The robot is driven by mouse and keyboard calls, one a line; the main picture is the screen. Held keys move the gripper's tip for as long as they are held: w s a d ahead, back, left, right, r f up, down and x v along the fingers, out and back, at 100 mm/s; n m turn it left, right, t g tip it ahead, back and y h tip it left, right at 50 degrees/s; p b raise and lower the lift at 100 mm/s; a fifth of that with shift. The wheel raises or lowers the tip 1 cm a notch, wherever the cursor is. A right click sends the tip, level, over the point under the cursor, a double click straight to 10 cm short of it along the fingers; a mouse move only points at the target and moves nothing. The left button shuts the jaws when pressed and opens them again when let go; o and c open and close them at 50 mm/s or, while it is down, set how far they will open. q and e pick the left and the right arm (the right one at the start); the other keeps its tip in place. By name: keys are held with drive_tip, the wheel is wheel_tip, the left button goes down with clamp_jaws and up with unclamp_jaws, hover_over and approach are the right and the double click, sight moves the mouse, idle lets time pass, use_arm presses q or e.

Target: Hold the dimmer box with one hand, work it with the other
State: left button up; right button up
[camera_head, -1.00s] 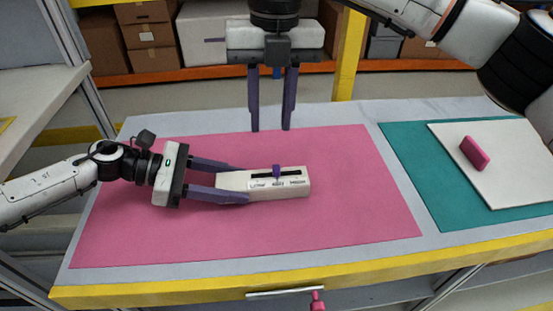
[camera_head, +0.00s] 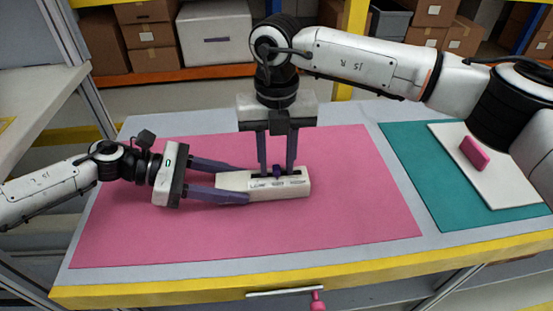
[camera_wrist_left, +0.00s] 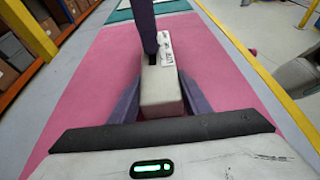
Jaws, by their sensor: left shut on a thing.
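The dimmer box (camera_head: 229,182) is a long cream box lying on the pink mat, with a dark slot and printed labels on its top. A small purple slider knob (camera_head: 277,172) stands in the slot, near its middle. My left gripper (camera_head: 243,186) is shut on the box's left end. The box (camera_wrist_left: 160,90) also shows between the left fingers in the left wrist view. My right gripper (camera_head: 277,163) points down, open, with one finger on either side of the knob and a gap to each side. Whether its tips touch the box top is unclear.
The pink mat (camera_head: 350,210) is clear around the box. At the right a pink block (camera_head: 474,153) sits on a white board (camera_head: 505,180) over a teal mat (camera_head: 425,190). The table has a yellow front edge (camera_head: 180,284). Shelves with cartons stand behind.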

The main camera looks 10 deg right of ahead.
sight(298, 173)
clamp_jaws()
use_arm(q)
drive_tip(key=shift+a, duration=0.1)
use_arm(e)
drive_tip(key=shift+d, duration=2.35)
drive_tip(key=shift+c, duration=0.2)
unclamp_jaws()
drive_tip(key=shift+o, duration=0.2)
drive_tip(key=shift+a, duration=0.1)
drive_tip(key=shift+r, duration=0.1)
wheel_tip(298, 173, up, 12)
